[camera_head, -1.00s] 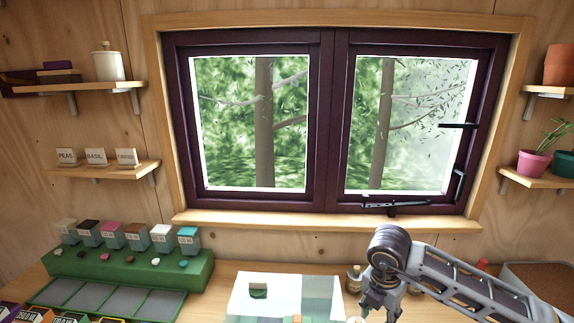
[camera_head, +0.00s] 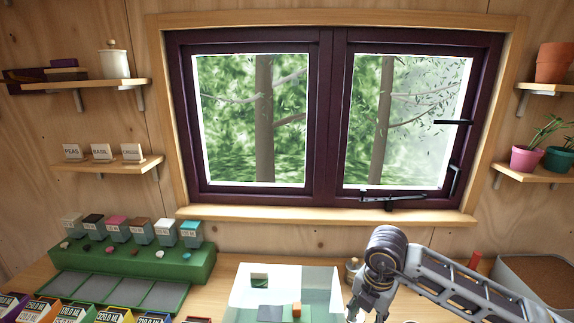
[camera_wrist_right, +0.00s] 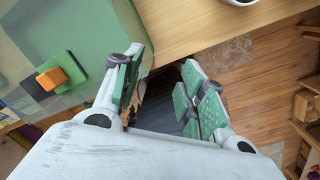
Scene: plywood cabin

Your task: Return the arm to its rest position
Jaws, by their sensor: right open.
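My right arm comes in from the lower right of the head view, its wrist bent down over the table. My right gripper (camera_wrist_right: 165,85) is open and empty in the right wrist view, its green-padded fingers apart. It hangs at the table's edge, beside a clear green-tinted box. My left gripper is not in view.
The clear box (camera_head: 318,285) stands on the table with an orange block (camera_wrist_right: 52,78) on it or in it; I cannot tell which. A green stand (camera_head: 140,258) with several small boxes is at left. The window (camera_head: 325,120) is behind. Floor (camera_wrist_right: 265,75) shows past the table edge.

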